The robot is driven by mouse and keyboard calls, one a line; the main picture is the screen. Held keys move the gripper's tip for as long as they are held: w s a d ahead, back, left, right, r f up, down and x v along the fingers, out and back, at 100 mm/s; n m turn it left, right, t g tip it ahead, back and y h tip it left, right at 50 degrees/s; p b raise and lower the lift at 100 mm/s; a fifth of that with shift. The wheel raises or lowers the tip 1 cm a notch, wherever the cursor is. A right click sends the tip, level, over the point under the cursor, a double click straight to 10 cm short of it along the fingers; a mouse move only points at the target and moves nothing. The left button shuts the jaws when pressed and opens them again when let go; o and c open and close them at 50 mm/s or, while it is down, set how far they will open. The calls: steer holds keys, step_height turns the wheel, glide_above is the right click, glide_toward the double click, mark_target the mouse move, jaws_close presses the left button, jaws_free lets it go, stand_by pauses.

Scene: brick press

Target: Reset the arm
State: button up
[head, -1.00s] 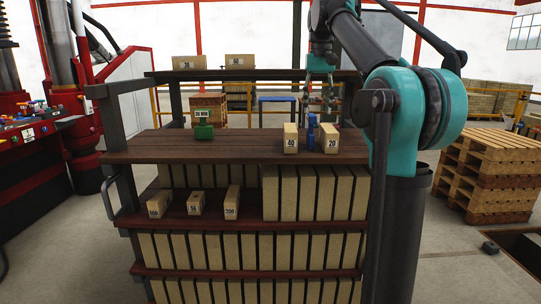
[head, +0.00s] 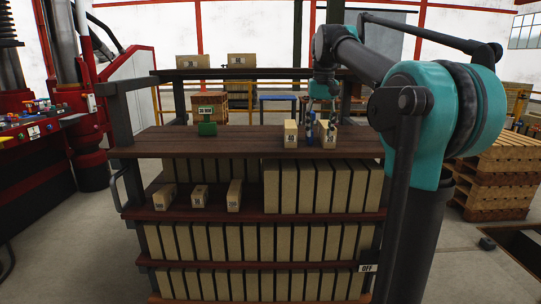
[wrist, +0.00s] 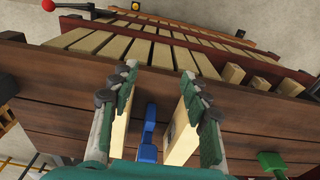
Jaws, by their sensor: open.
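My gripper (head: 321,122) is open and empty, fingers pointing down just over the top shelf board (head: 240,142). In the wrist view my gripper (wrist: 158,82) spreads its fingers wide apart. A small blue object (head: 323,132) stands on the board; in the wrist view the blue object (wrist: 148,138) lies between the fingers. A brick marked 40 (head: 290,134) stands left of it, and another brick (head: 330,141) stands right, partly hidden by a finger. I cannot tell whether the fingers touch either brick.
A green sign stand (head: 207,128) is further left on the board. Three smaller bricks (head: 197,198) and rows of bricks (head: 322,190) fill lower shelves. A red press (head: 85,130) stands left, stacked pallets (head: 490,175) right. The board's left half is mostly clear.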

steer(key=s+d+f+t, duration=0.1)
steer(key=s+f, duration=0.3)
steer(key=f, duration=0.7)
steer(key=s+d+f+t, duration=0.1)
steer(key=s+f, duration=0.3)
steer(key=f, duration=0.7)
steer(key=s+d+f+t, duration=0.1)
steer(key=s+f, duration=1.6)
steer(key=f, duration=0.1)
steer(key=shift+s+d+f, duration=0.2)
steer(key=shift+f, duration=0.05)
